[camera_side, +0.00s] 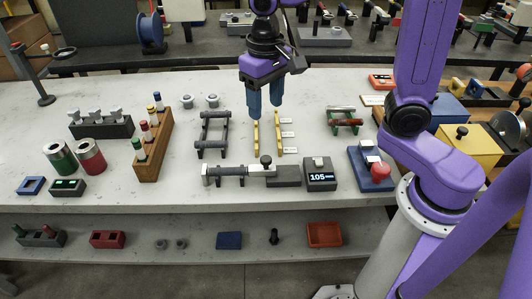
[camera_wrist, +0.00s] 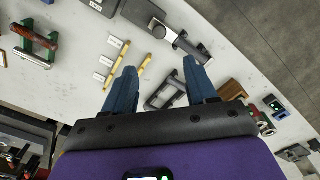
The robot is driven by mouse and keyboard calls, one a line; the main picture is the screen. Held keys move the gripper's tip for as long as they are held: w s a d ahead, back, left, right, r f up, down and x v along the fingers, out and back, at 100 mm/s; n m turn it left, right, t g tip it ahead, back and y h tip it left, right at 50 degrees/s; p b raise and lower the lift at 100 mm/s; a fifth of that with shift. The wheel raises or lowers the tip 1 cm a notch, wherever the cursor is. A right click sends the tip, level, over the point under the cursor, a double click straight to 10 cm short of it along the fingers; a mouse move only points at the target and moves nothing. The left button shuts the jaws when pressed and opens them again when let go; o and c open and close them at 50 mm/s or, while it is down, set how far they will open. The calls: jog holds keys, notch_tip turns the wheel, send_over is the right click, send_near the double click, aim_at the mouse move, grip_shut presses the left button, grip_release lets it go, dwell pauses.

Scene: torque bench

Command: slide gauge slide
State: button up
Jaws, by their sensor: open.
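The slide gauge (camera_side: 228,172) lies near the front of the bench, a dark bar with a bright bolt-like left end. A light slide piece with a black knob (camera_side: 265,161) sits toward its right end, beside a dark grey block (camera_side: 285,177). In the wrist view the slide piece (camera_wrist: 182,39) shows at the top, with the grey block (camera_wrist: 141,12) left of it. My gripper (camera_side: 265,112) is open and empty, above the bench behind the gauge. Its blue fingers also show apart in the wrist view (camera_wrist: 158,70). I cannot tell its exact height.
Two brass strips (camera_side: 279,138) with white labels lie below my gripper. A dark rack (camera_side: 213,134) stands left, a green-red rack (camera_side: 344,120) right.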

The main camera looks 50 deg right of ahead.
aim_at(267, 158)
notch_tip(267, 158, down, 16)
jog(key=shift+r, duration=0.25)
dwell(0.4)
jog(key=shift+d, duration=0.1)
grip_shut()
